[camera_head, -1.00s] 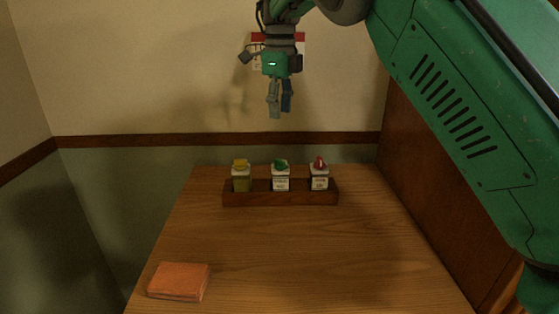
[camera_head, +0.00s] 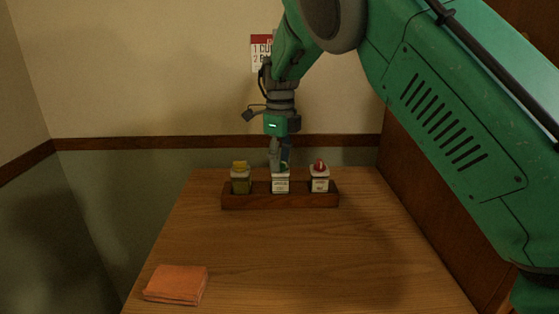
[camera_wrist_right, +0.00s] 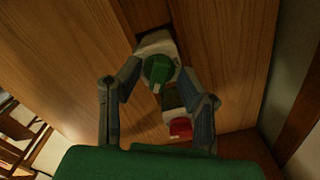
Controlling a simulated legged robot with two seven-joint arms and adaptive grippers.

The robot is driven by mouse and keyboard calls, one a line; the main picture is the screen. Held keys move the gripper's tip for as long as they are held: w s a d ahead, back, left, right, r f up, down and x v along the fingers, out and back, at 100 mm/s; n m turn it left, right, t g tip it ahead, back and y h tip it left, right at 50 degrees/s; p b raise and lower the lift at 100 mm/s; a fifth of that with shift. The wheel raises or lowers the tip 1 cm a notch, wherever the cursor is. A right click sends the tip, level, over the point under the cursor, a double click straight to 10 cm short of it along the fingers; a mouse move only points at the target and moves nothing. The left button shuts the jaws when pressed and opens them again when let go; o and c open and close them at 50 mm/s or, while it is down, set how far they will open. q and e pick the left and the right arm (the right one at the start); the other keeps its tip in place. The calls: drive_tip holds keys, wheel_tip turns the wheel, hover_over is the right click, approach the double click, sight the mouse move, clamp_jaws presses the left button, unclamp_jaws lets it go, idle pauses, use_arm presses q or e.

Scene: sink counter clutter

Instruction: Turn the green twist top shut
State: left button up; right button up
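The green twist top (camera_head: 284,168) sits on the middle bottle (camera_head: 280,185), a white-labelled one in the wooden rack; my fingers partly hide it in the head view. In the right wrist view the green top (camera_wrist_right: 157,69) lies between my fingertips, with its ridge showing. My right gripper (camera_head: 280,164) points straight down over the middle bottle. In the right wrist view the right gripper (camera_wrist_right: 159,72) is open, its fingertips on either side of the top with small gaps. My left gripper is not in view.
The wooden rack (camera_head: 280,201) also holds a yellow-topped bottle (camera_head: 241,180) on the left and a red-topped bottle (camera_head: 320,181) on the right. An orange folded cloth (camera_head: 176,284) lies at the table's front left. The middle of the table (camera_head: 300,250) is clear.

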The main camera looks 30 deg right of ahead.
drive_tip(key=shift+c, duration=0.4)
clamp_jaws()
drive_tip(key=shift+p, duration=0.3)
drive_tip(key=shift+m+p, duration=0.45)
drive_tip(key=shift+m, duration=0.05)
